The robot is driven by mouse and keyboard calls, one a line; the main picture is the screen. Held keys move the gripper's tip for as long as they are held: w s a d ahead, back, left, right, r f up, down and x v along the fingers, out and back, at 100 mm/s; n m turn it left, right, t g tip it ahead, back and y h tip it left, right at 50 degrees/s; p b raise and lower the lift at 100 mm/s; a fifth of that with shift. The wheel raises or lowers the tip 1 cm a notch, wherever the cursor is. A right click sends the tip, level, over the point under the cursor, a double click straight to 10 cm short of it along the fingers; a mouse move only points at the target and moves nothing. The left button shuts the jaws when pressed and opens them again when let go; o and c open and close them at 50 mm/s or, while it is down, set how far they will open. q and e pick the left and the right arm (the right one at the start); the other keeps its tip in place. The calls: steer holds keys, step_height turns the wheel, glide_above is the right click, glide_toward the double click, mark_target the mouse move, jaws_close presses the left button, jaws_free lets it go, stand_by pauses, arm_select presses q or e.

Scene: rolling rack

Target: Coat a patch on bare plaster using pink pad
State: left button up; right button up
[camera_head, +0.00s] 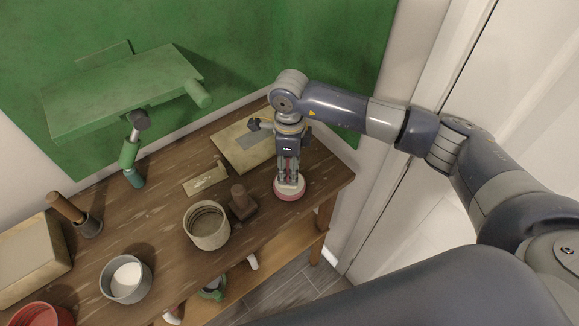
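The pink pad (289,191) is a round disc with a pink rim and a pale top, at the right end of the wooden table. My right gripper (289,176) points straight down over it, its two fingers close together at the pad's top and seemingly closed on its grip. I cannot tell whether the pad touches the table. I cannot tell whether this is the bare plaster. My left gripper is not in view.
On the wooden table (160,219) stand a brown block (241,205), a beige pot (207,228), a grey pot with white contents (126,281), a red pot (42,315) and a small pale plate (205,179). A green panel (240,50) and a green tilted board (120,90) rise behind.

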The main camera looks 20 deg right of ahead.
mark_target(288, 167)
steer(key=shift+r+p, duration=0.85)
steer(key=shift+r, duration=1.4)
steer(key=shift+a, duration=0.1)
steer(key=shift+s+a+n, duration=0.15)
steer(key=shift+a+n, duration=0.05)
steer(key=shift+n, duration=0.2)
steer(key=s+a+r+n+b, duration=0.1)
steer(key=s+a+n+b, duration=0.2)
steer(key=s+n, duration=0.3)
steer(key=s+a+r+n+b, duration=0.1)
steer(key=s+a+n+b, duration=0.3)
steer(key=n, duration=1.2)
steer(key=s+b, duration=0.1)
steer(key=s, duration=0.2)
steer(key=shift+s+a+r, duration=0.2)
steer(key=shift+s, duration=0.1)
steer(key=shift+a, duration=0.1)
